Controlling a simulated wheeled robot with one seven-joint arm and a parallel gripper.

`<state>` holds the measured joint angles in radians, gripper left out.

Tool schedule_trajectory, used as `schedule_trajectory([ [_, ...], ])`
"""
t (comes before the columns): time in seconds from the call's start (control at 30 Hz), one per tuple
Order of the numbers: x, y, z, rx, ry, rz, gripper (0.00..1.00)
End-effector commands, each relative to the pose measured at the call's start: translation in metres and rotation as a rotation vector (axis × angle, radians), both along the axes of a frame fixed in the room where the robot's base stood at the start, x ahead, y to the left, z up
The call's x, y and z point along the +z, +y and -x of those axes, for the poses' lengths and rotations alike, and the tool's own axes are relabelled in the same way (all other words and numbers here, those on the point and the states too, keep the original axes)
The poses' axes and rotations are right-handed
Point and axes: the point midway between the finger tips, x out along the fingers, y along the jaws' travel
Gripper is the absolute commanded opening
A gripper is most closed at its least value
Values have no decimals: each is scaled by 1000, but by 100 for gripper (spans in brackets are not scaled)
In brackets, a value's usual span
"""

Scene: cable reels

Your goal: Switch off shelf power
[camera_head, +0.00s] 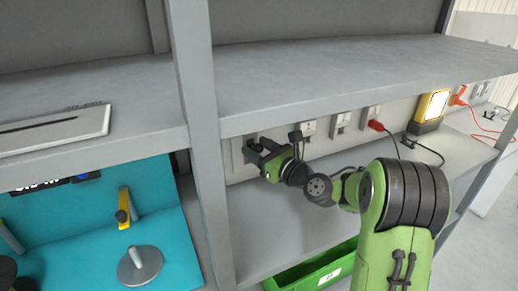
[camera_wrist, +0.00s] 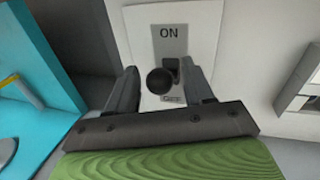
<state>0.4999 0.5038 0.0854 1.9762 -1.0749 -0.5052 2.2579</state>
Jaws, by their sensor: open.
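The power switch is a white wall plate (camera_wrist: 203,22) with a grey panel marked "ON" and a dark round-ended lever (camera_wrist: 161,81), seen in the wrist view. In the head view the plate (camera_head: 237,160) is on the back panel behind the shelf, partly hidden by my gripper (camera_head: 256,150). My gripper is open, its fingers on either side of the lever in the wrist view (camera_wrist: 159,70). I cannot tell whether either finger touches it. A yellow work lamp (camera_head: 433,106) on the shelf at the right is lit.
Outlets (camera_head: 341,121) line the back panel, with a red plug (camera_head: 376,125) and an orange plug (camera_head: 459,95) in some. A grey upright (camera_head: 197,120) stands left of my gripper. A green bin (camera_head: 318,272) is below, and a teal board (camera_head: 150,215) is at left.

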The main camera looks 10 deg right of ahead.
Motion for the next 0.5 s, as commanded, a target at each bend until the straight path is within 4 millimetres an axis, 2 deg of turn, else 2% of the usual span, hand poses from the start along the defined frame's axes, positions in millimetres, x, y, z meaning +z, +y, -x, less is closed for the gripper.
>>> schedule_trajectory([
  [0.03,0,0,0,0,0,0,50],
  [0.37,0,0,0,0,0,1,0],
  [0.5,-3,-1,1,0,-11,-1,0],
])
